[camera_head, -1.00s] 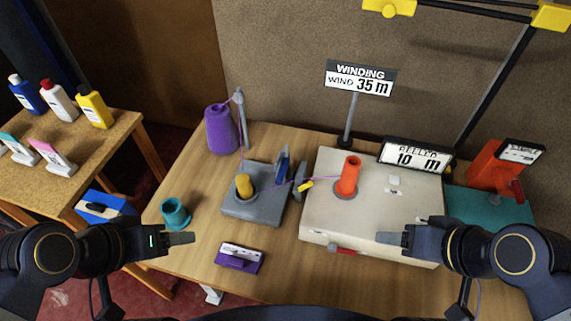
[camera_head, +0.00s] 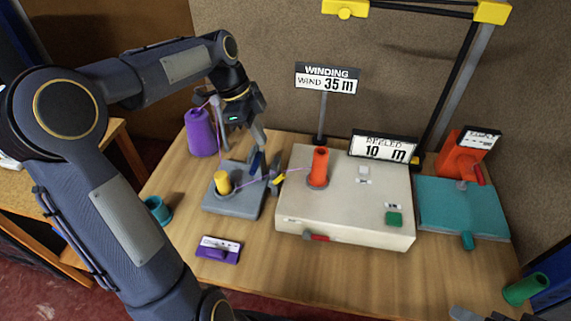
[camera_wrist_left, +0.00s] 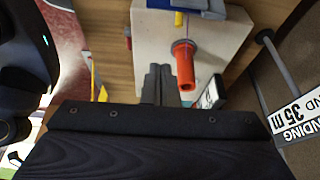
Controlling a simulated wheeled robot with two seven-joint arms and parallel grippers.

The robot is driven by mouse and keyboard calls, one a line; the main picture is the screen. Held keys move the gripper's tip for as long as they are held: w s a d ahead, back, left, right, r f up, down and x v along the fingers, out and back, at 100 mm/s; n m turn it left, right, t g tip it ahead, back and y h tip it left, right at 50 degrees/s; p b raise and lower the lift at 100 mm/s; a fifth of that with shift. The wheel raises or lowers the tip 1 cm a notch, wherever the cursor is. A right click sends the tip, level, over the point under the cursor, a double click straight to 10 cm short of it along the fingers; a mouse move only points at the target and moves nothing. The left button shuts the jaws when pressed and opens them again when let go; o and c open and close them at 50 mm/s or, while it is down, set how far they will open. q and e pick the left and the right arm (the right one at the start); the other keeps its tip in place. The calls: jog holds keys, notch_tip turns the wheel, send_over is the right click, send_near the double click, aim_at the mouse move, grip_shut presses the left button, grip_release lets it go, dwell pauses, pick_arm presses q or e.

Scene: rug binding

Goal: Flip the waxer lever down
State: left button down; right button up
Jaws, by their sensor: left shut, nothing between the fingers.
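The waxer is a grey block (camera_head: 233,205) with a yellow post (camera_head: 223,184) on the tabletop. An upright blue plate (camera_head: 257,164), which looks like its lever, stands at its back right, partly behind the gripper. My left gripper (camera_head: 259,138) reaches down from above, its fingertips just above or beside this plate; contact cannot be told. The left wrist view shows its fingers (camera_wrist_left: 158,84) closed together and empty. A small part of what looks like my right gripper (camera_head: 468,314) shows at the bottom right edge; its jaws are unclear.
A purple cone (camera_head: 201,133) stands behind the waxer, its thread running past it to an orange tube (camera_head: 319,166) on the cream winder box (camera_head: 345,215). A winding sign (camera_head: 327,78) stands behind. A teal cup (camera_head: 158,210) and purple labelled block (camera_head: 218,249) lie in front.

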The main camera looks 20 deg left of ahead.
aim_at(257, 166)
pick_arm(q)
jog(key=shift+w, duration=0.15)
notch_tip(257, 166, down, 10)
jog(key=p, duration=0.2)
jog(key=shift+a+r, duration=0.2)
dwell(0.5)
jog(key=shift+a, duration=0.15)
jog(key=shift+s+a+r+h, duration=0.15)
jog(key=shift+s+a+h, duration=0.1)
jog(key=shift+h, duration=0.15)
